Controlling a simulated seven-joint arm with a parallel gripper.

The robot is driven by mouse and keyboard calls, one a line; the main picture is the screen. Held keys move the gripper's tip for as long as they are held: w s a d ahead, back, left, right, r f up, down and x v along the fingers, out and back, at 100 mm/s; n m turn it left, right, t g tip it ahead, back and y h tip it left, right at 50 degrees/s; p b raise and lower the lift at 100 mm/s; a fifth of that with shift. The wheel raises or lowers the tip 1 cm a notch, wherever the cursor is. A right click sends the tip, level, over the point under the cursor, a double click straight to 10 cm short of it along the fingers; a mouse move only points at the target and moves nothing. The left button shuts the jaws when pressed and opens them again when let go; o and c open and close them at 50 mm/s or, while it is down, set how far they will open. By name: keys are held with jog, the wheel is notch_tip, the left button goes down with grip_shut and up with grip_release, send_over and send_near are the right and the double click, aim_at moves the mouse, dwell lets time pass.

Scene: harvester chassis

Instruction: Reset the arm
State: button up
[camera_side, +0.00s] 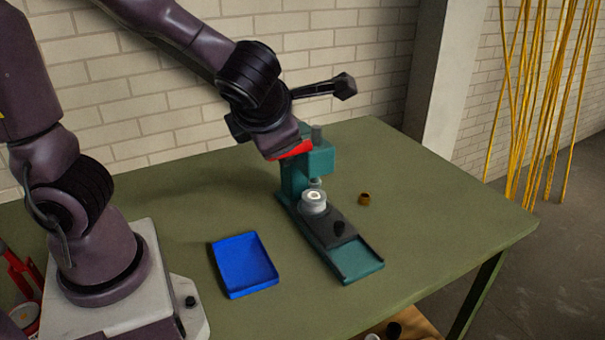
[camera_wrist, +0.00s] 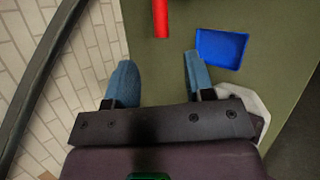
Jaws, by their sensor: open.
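My gripper (camera_wrist: 160,82) shows in the wrist view as two blue fingers spread well apart, with nothing between them. In the side view my wrist is raised behind and above the green press (camera_side: 318,160), and my fingers are hidden there. A red part (camera_side: 290,150) shows between my wrist and the press head; I cannot tell what it belongs to. A red bar (camera_wrist: 160,18) shows ahead of my fingers in the wrist view, apart from them. A pale round piece (camera_side: 313,203) sits on the press under its head.
A blue tray (camera_side: 245,264), empty, lies on the green table (camera_side: 430,200) left of the press; it also shows in the wrist view (camera_wrist: 221,48). A small brass ring (camera_side: 365,198) lies right of the press. A brick wall stands behind. The table's right side is clear.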

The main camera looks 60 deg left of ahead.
jog(key=s+r+m+h, duration=0.2)
jog(key=s+m+h, duration=0.2)
jog(key=m, duration=1.3)
jog(key=s+r+m+h, duration=0.1)
jog(key=s+m+h, duration=0.2)
jog(key=m, duration=1.5)
jog(key=shift+s+r+t+h, duration=0.3)
jog(key=shift+s+r+h, duration=0.05)
jog(key=shift+h, duration=0.15)
jog(key=shift+o, duration=0.2)
